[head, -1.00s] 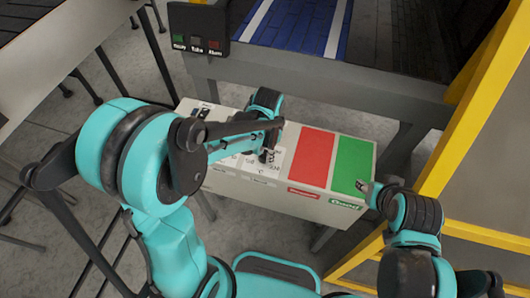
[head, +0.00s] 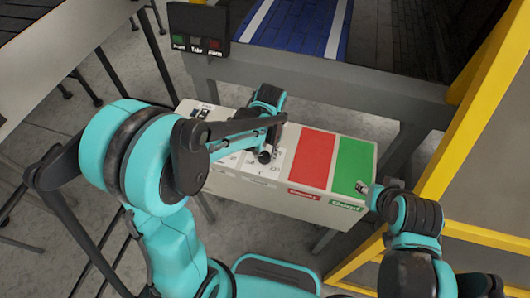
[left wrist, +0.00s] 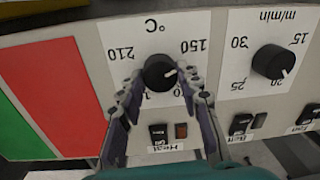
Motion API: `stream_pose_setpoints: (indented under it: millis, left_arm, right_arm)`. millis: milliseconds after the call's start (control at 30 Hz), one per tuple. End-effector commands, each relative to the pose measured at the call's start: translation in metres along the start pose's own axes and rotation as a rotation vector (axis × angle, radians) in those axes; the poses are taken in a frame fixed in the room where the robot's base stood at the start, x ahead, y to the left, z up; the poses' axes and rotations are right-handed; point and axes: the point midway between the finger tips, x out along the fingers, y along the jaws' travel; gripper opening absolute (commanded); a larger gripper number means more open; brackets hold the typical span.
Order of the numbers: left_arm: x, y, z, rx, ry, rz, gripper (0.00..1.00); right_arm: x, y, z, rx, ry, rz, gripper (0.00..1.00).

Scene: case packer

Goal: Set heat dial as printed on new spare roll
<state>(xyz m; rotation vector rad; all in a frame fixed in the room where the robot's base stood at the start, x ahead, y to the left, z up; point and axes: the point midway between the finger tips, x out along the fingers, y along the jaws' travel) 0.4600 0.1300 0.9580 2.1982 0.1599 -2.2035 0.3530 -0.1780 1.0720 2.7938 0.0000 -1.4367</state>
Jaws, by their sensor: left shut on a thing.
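The heat dial (left wrist: 160,72) is a black round knob with a white pointer mark on a white °C scale, seen upside down in the left wrist view. The numbers 210 and 150 show on either side; the lower ones are partly covered. The pointer mark lies on the knob's right side in that picture. My left gripper (left wrist: 163,92) has its fingers on both sides of the dial and is shut on it; it also shows in the head view (head: 265,156). My right gripper (head: 363,187) is by the panel's green end, its jaws too small to judge. No roll shows.
The control box (head: 285,198) carries a red pad (head: 312,158) and a green pad (head: 353,165). A speed dial (left wrist: 273,62) and small switches (left wrist: 158,133) sit near the heat dial. A yellow frame (head: 470,130) stands at right; a lamp box (head: 198,30) is above.

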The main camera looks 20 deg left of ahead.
Motion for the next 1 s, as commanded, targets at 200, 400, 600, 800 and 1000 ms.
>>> stream_pose_setpoints:
  millis: [200,400,600,800,1000]
  left_arm:
    - [0.0003,0.0,0.0001,-0.066,-0.005,0.001,0.06]
    - [0.0002,0.0,0.0001,-0.087,-0.006,0.001,0.06]
    - [0.0002,0.0,0.0,-0.089,-0.005,0.001,0.06]
    - [0.0002,0.0,-0.0001,-0.089,-0.005,0.001,0.5]
    - [0.0001,-0.0001,-0.0001,-0.088,-0.005,0.001,0.56]
  right_arm:
    - [0.0005,0.0,0.0003,0.0,0.0,0.0,0.4]
    - [0.0006,0.0,0.0004,0.0,0.0,0.0,0.4]
    - [0.0006,0.0,0.0004,0.0,0.0,0.0,0.4]
    - [0.0006,0.0,0.0004,0.0,0.0,0.0,0.4]
    - [0.0005,0.0,0.0004,0.0,0.0,0.0,0.4]
